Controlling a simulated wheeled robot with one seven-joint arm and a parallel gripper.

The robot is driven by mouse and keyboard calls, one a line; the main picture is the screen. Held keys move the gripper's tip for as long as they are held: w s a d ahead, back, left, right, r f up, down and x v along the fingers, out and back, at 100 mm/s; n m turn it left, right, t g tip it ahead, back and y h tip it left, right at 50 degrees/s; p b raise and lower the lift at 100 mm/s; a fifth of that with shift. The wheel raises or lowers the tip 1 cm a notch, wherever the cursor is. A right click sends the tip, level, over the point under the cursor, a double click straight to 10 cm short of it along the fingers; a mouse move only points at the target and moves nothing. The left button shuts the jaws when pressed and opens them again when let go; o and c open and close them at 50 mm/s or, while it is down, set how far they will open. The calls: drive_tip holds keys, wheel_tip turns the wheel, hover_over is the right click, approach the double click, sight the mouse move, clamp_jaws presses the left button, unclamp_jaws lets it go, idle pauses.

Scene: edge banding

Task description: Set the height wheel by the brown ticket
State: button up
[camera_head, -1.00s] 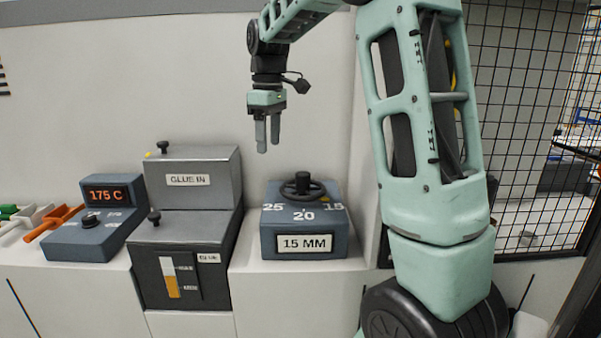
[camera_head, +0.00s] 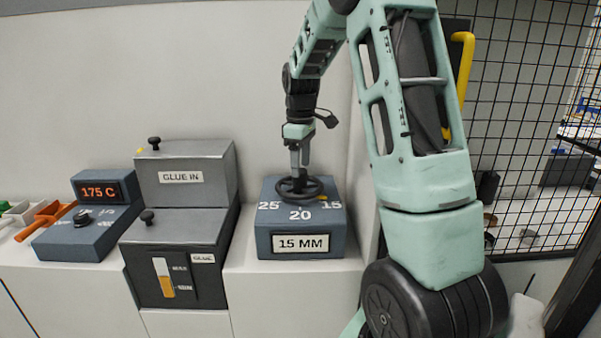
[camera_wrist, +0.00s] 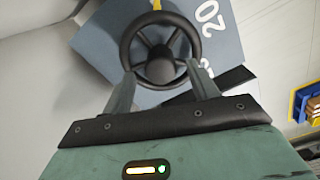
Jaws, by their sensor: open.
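The dark height wheel (camera_head: 316,188) lies flat on top of a blue-grey box (camera_head: 264,238) marked 25, 20 and 15, with a "15 MM" plate on its front. A small yellow mark shows at the wheel's right, near the 15. My gripper (camera_head: 299,172) points straight down over the wheel's middle. In the wrist view its open fingers (camera_wrist: 164,75) stand either side of the wheel's hub, inside or over the rim of the wheel (camera_wrist: 125,40); their exact depth is unclear. I see no brown ticket in these views.
Left of the box stands the grey glue unit (camera_head: 185,195) with black knobs and a level window. Further left is a control box reading 175 C (camera_head: 85,235), beside orange and green-handled scoops (camera_head: 40,222). A mesh fence (camera_head: 530,130) stands at the right.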

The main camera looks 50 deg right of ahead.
sight(300, 183)
drive_tip(key=shift+f, duration=1.9)
drive_tip(key=c, duration=1)
drive_tip(key=shift+p, duration=0.3)
drive_tip(key=m+p, duration=0.1)
drive_tip(key=m, duration=0.4)
drive_tip(key=shift+a+r+m, duration=0.1)
drive_tip(key=shift+m, duration=0.2)
drive_tip(key=m+p, duration=0.1)
drive_tip(key=m, duration=0.4)
drive_tip(key=shift+m+p, duration=0.4)
drive_tip(key=shift+w+m, duration=0.1)
drive_tip(key=shift+m, duration=0.2)
